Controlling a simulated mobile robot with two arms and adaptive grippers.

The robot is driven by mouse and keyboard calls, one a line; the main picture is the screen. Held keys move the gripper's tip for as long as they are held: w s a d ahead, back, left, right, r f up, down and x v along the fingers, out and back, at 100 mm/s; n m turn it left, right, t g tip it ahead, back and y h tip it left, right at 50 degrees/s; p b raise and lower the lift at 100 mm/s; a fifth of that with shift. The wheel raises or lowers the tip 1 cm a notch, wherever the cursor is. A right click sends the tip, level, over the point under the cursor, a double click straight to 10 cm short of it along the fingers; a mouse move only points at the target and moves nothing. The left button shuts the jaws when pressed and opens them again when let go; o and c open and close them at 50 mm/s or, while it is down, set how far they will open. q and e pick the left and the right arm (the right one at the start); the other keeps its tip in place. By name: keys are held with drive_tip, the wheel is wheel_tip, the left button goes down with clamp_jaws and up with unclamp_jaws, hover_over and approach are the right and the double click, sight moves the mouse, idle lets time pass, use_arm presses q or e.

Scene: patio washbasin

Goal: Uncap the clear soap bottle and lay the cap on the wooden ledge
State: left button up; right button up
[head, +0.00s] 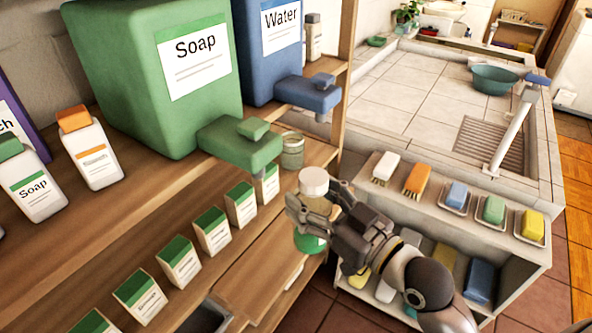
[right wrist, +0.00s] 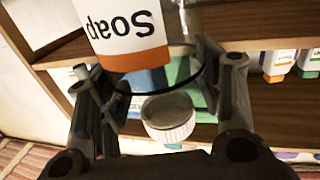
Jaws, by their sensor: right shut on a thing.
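The clear soap bottle stands upright in my right gripper (head: 315,215), its round white cap (head: 313,181) on top. In the right wrist view the two fingers (right wrist: 160,95) close around the bottle, which appears upside down there. Its white and orange "Soap" label (right wrist: 128,32) and the ribbed white cap (right wrist: 168,117) show. The gripper hides much of the bottle in the head view; a green patch shows below the fingers. The wooden shelf unit has a bare wooden ledge (head: 255,272) left of the bottle. My left gripper is out of view.
A large green soap dispenser (head: 170,80) and a blue water dispenser (head: 290,60) stand on the upper shelf, their taps jutting out. A glass jar (head: 292,150) and a row of green and white boxes (head: 212,230) sit below. Brushes and soaps line the low tiled shelf (head: 450,215).

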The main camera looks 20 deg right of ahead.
drive_tip(key=m+h, duration=0.2)
drive_tip(key=h, duration=0.1)
hover_over(326, 242)
drive_tip(key=w, duration=0.1)
drive_tip(key=shift+t, duration=0.4)
drive_tip(key=f, duration=0.2)
drive_tip(key=a+f, duration=0.1)
drive_tip(key=f, duration=0.1)
drive_tip(key=shift+f, duration=0.2)
drive_tip(key=s+d+f+m+h, duration=0.1)
drive_tip(key=s+f+m+h, duration=0.1)
drive_tip(key=s+f+h, duration=0.2)
drive_tip(key=shift+s+f+m+t, duration=0.3)
drive_tip(key=shift+s+f+t, duration=0.1)
drive_tip(key=shift+s+f, duration=0.45)
